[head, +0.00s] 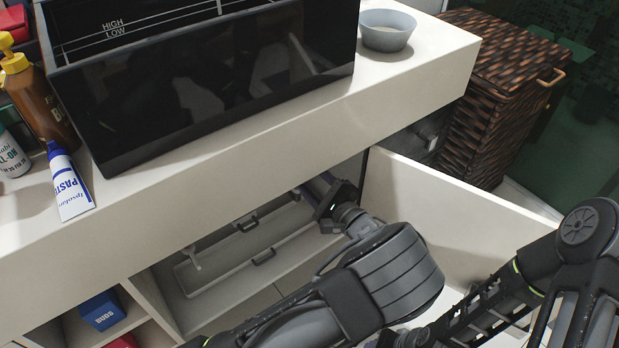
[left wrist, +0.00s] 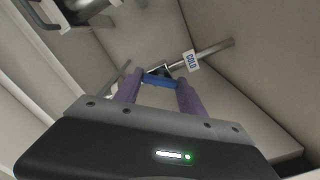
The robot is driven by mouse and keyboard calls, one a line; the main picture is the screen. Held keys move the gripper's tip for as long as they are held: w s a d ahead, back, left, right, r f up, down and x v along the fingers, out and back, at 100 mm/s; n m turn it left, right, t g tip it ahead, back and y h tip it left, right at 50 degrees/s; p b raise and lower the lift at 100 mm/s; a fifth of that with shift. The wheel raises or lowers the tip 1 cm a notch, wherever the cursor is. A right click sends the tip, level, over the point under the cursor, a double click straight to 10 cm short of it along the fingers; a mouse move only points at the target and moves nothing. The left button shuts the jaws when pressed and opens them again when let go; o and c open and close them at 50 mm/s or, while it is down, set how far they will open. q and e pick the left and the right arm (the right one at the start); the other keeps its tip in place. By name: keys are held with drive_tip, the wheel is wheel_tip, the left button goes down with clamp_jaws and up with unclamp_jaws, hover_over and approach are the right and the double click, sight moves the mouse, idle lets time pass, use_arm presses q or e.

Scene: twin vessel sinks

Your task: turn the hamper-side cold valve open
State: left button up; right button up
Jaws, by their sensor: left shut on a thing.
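The cold valve has a blue handle (left wrist: 160,80) on a metal pipe (left wrist: 215,50) marked with a white COLD tag (left wrist: 190,60). My left gripper (left wrist: 160,92) has its purple fingers shut on the blue handle, one on each side. In the head view my left gripper (head: 322,193) reaches into the open space under the counter, near the right-hand side panel. The valve cannot be made out there. My right arm comes in at the lower right; its hand is mostly cut off by the bottom edge, and its jaws cannot be read.
A woven hamper (head: 495,85) stands right of the counter (head: 280,120). A rack with handles (head: 245,245) lies inside.

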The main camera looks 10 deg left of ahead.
use_arm(q)
drive_tip(key=n+b, duration=0.1)
drive_tip(key=n, duration=0.2)
drive_tip(key=shift+f+n, duration=0.15)
drive_tip(key=shift+n, duration=0.25)
drive_tip(key=shift+n+b, duration=0.6)
drive_tip(key=shift+n, duration=1.3)
drive_tip(key=o, duration=1.4)
drive_tip(key=shift+c, duration=0.2)
drive_tip(key=shift+s+d+r, duration=0.2)
drive_tip(key=shift+s+d, duration=0.15)
drive_tip(key=shift+d, duration=0.15)
drive_tip(key=p+v, duration=0.2)
drive_tip(key=v, duration=0.4)
drive_tip(key=shift+s+d, duration=0.25)
